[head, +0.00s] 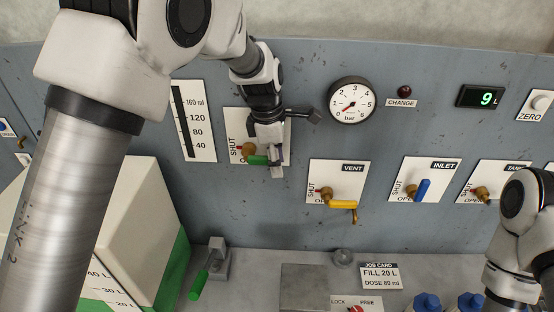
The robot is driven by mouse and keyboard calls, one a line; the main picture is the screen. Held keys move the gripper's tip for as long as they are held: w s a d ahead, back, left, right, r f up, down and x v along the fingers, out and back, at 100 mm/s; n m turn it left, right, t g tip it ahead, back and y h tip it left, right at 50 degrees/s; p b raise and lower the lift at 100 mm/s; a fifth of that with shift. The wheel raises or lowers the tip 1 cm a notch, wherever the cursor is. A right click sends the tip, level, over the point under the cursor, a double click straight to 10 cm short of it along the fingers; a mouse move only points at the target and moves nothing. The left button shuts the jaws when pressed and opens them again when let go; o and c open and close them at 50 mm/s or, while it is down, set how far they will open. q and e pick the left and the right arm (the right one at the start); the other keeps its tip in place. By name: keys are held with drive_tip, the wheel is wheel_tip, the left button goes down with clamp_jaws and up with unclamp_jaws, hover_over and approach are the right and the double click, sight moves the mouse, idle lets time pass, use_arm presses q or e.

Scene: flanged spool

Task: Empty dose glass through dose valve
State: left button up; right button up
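The dose glass (184,125) is a dark upright strip on a white scale plate marked 40 to 160 ml; I cannot make out a liquid level. Right of it, a valve plate (236,122) marked SHUT carries a brass valve with a green handle (257,160) pointing right; its label is hidden by my gripper, so I cannot read it as the dose valve. My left gripper (277,164) points down in front of this plate, its fingertips at the handle's right end. Whether it is open or touching the handle is unclear. My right arm shows at lower right, with its gripper out of view.
The VENT valve (343,203) has a yellow handle, the INLET valve (422,190) a blue one. The pressure gauge (352,101) reads near zero; the display (482,97) shows 9 L. A green-handled lever (197,284) and job card (380,275) are on the bench below.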

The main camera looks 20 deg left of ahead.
use_arm(q)
wheel_tip(320, 180, up, 12)
drive_tip(key=a, duration=0.1)
drive_tip(key=shift+s+a, duration=0.2)
drive_tip(key=shift+a, duration=0.1)
drive_tip(key=shift+f, duration=0.1)
idle(0.3)
